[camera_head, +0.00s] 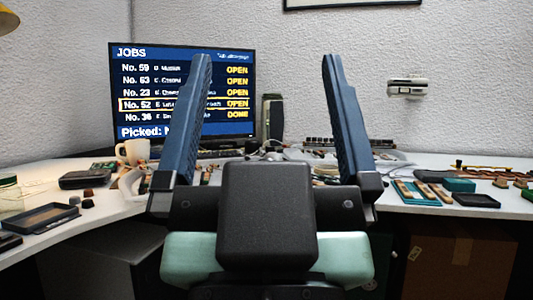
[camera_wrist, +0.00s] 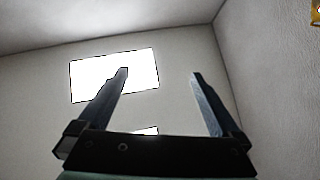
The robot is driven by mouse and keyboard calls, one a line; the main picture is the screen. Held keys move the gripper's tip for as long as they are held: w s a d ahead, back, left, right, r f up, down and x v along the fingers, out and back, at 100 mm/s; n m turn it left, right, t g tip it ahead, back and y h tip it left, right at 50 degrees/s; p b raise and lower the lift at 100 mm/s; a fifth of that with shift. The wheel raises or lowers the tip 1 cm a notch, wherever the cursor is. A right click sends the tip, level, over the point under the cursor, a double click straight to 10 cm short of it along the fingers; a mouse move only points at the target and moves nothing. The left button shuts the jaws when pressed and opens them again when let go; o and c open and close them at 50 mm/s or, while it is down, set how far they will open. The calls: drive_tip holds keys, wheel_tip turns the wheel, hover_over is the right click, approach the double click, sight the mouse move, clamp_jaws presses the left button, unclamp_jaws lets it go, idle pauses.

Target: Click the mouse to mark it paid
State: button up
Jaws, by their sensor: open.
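A monitor (camera_head: 125,90) on the desk at the back left shows a JOBS list. The row No. 52 is outlined and reads OPEN, as do the rows above it; No. 36 reads DONE. A bottom line starts "Picked:", and my gripper hides the rest. My gripper (camera_head: 266,60) is open and empty, raised in front of the desk with its fingers pointing up. In the wrist view my gripper (camera_wrist: 159,73) shows against wall and ceiling. I cannot make out a mouse; the fingers and wrist hide part of the desk.
The white desk (camera_head: 420,205) runs along both walls. A white mug (camera_head: 132,151) and a dark box-like object (camera_head: 85,178) stand at left, with a dark tray (camera_head: 43,217) nearer. Small wooden parts and a dark tray (camera_head: 477,200) lie at right. A cardboard box (camera_head: 455,265) is underneath.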

clamp_jaws()
idle(0.3)
idle(1.3)
